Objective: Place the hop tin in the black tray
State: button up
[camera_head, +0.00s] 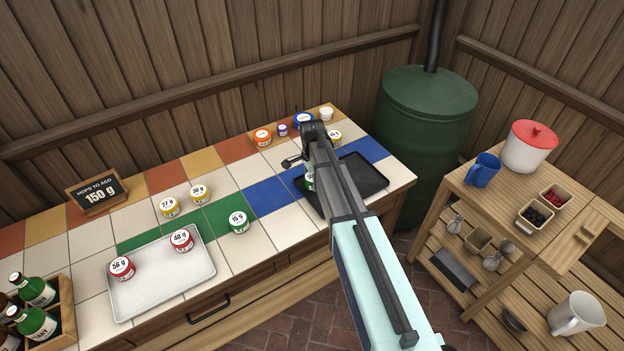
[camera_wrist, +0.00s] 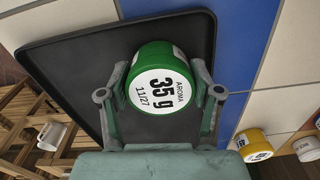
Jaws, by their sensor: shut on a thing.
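My gripper (camera_wrist: 160,90) is shut on a green hop tin (camera_wrist: 149,55) with a white lid marked "AROMA 35 g". The tin is over the black tray (camera_wrist: 65,60) in the wrist view; I cannot tell whether it touches the tray floor. In the head view the black tray (camera_head: 368,172) lies at the right end of the tiled counter. My arm hides part of it, and only a sliver of the held tin (camera_head: 309,184) shows beside my gripper (camera_head: 306,170).
A silver tray (camera_head: 150,300) holds two red tins. A green 15 g tin (camera_head: 239,222) and two yellow tins stand near it. Several coloured tins, including an orange one (camera_head: 263,138), stand behind the black tray. A bottle crate (camera_head: 66,318) is at the left.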

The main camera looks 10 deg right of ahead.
jog(key=o, duration=1.1)
jog(key=shift+f, duration=0.1)
notch_tip(320, 180, up, 12)
jog(key=b, duration=0.3)
jog(key=shift+r, duration=0.2)
